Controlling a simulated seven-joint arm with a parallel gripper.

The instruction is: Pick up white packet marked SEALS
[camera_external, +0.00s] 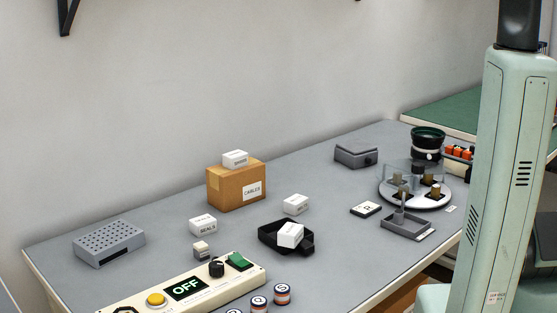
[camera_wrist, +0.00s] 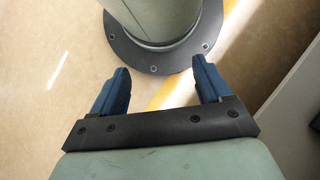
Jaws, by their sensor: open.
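A white packet (camera_external: 203,225) with dark lettering that appears to read SEALS lies on the grey bench, left of the middle in the external view. Similar white packets are nearby: one on top of the cardboard box (camera_external: 235,158), one on the bench to the right (camera_external: 295,204), and one in a black tray (camera_external: 290,234); their lettering is too small to read surely. My gripper (camera_wrist: 160,64) shows in the wrist view with its two blue fingers wide apart and nothing between them. It is away from the packets, which are not in the wrist view.
A cardboard box marked CABLES (camera_external: 228,190) stands behind the packets. A small light block (camera_external: 201,249) and a control panel reading OFF (camera_external: 187,288) are in front. A grey perforated block (camera_external: 109,243) is left, a round feeder (camera_external: 415,193) right.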

